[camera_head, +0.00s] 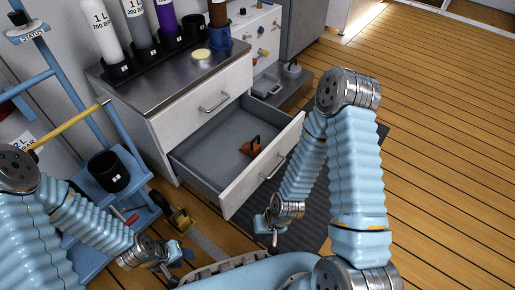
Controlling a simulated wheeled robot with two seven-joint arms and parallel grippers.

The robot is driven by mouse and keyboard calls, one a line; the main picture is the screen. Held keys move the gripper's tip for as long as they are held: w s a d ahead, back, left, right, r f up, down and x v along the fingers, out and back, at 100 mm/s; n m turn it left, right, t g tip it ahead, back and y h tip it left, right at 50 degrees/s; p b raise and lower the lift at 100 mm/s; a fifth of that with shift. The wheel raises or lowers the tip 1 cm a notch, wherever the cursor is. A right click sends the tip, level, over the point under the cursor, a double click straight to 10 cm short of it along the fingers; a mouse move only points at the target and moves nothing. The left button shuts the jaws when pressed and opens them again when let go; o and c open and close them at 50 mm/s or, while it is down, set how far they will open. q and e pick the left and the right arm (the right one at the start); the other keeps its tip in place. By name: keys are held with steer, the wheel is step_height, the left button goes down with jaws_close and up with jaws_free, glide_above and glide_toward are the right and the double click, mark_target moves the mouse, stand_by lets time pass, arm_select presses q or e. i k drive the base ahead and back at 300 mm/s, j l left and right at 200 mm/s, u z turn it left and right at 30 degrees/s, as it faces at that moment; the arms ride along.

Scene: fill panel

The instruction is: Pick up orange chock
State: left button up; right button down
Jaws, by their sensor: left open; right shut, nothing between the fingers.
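The orange chock (251,146), with a dark handle-like part on top, lies in the open lower drawer (212,150), toward its front right corner. My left gripper (176,259) is at the lower left, in front of the drawer and well apart from the chock. It is open and empty. My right gripper (274,239) hangs below and in front of the drawer's front panel, shut and empty. Neither gripper touches the chock.
The cabinet's metal top (165,70) carries several gas cylinders in dark holders. A blue cart (125,185) with a black cup (108,171) stands at the left. A dark mat (315,195) lies right of the drawer. The wooden floor (440,130) at the right is clear.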

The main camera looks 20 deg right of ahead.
mark_target(253, 149)
steer(key=l+z, duration=0.15)
steer(key=z, duration=0.35)
steer(key=l+z, duration=0.1)
steer(key=z, duration=0.4)
steer(key=i+z, duration=0.1)
steer(key=z, duration=0.4)
steer(key=i+l+z, duration=0.1)
steer(key=z, duration=0.4)
steer(key=i+u, duration=0.1)
steer(key=u, duration=0.4)
steer(key=i+l+u, duration=0.1)
steer(key=u, duration=0.4)
steer(key=i+l+u, duration=0.1)
steer(key=u, duration=0.4)
steer(key=i+l+u, duration=0.1)
steer(key=u, duration=0.4)
steer(key=k+l, duration=0.05)
steer(key=l, duration=0.05)
